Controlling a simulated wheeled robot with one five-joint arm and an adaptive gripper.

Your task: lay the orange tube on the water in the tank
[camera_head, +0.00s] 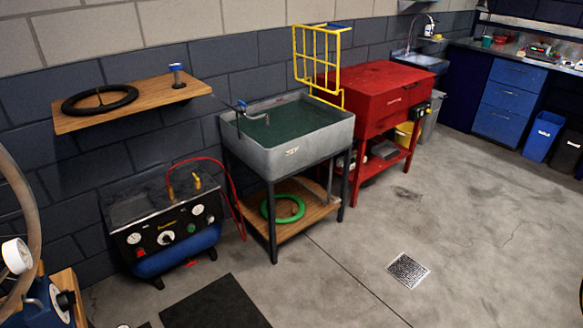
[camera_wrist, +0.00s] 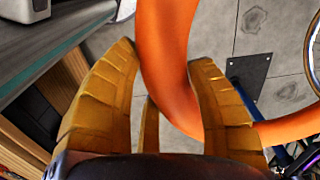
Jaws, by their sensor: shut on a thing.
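The orange tube (camera_wrist: 167,62) is a thick curved ring, and part of it fills the middle of the wrist view. My gripper (camera_wrist: 168,85) is shut on it, with yellow-brown ribbed fingers on either side of the tube. The tank (camera_head: 318,134) is a grey basin on a dark metal stand, near the middle of the head view. Dark green water (camera_head: 290,124) fills it. Neither the orange tube nor my gripper shows in the head view, so the tank lies apart from them.
A wooden wall shelf (camera_head: 150,100) with a black tube (camera_head: 100,99) is left of the tank. A green ring (camera_head: 283,208) lies on the stand's lower shelf. A red cabinet (camera_head: 375,90) and yellow rack (camera_head: 318,58) stand to the right. A compressor unit (camera_head: 165,225) is left. The floor (camera_head: 450,220) is open.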

